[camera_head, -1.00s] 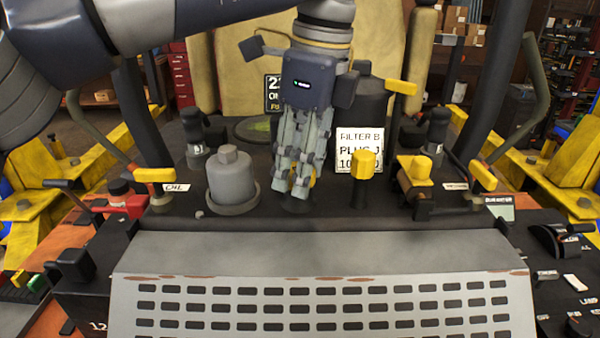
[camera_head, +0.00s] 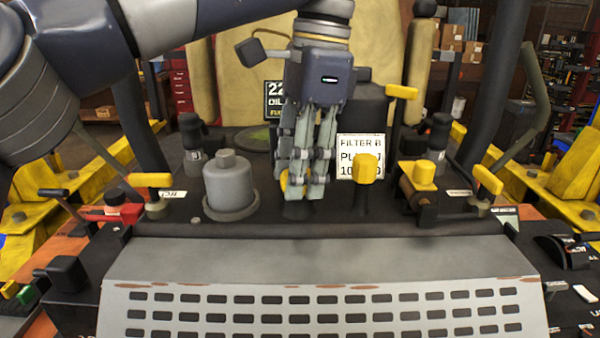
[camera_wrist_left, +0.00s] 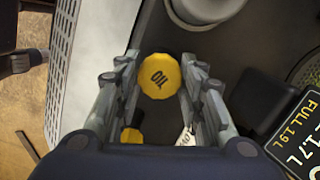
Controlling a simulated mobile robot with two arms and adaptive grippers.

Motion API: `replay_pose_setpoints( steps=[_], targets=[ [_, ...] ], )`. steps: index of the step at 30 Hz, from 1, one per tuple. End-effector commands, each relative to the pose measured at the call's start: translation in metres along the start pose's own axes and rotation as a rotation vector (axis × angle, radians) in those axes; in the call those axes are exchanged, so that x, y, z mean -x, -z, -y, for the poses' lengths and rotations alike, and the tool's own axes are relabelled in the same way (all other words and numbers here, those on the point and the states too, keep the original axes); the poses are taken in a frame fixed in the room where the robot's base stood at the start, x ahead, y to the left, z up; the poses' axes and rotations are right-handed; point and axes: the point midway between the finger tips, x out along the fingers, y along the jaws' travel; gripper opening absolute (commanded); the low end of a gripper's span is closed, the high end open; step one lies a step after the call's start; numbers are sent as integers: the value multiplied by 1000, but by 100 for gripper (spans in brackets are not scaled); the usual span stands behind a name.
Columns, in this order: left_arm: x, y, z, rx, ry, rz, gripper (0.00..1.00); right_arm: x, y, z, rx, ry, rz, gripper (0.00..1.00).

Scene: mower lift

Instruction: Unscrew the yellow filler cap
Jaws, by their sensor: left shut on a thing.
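The yellow cap marked OIL (camera_wrist_left: 160,76) sits between the finger pads of my left gripper in the left wrist view. In the head view only a sliver of this cap (camera_head: 284,181) shows at the fingers' edge. My left gripper (camera_head: 298,188) points straight down at the black deck and is shut on the cap. The cap stays low, over a dark neck (camera_head: 297,210); whether it is still threaded cannot be seen. A second yellow cap (camera_head: 366,168) stands on a black neck to the right. My right gripper is not in view.
A grey domed canister (camera_head: 229,182) stands close left of the gripper. A white filter label (camera_head: 360,150) and a black cylinder are behind the second cap. A yellow-topped valve (camera_head: 424,173) and levers stand farther right. A slotted grey panel (camera_head: 330,290) lies in front.

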Motion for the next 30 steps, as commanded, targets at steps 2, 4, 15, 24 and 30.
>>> replay_pose_setpoints(
  steps=[2,4,15,24,30],
  targets=[
    [-2,0,-1,6,-3,3,11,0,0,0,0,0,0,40],
    [-1,0,-1,5,-3,3,11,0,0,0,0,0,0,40],
    [-7,2,0,140,-23,5,11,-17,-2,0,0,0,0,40],
    [-6,2,0,233,-35,5,11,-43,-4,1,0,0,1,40],
    [-6,1,0,323,-48,8,11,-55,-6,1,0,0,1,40]
  ],
)
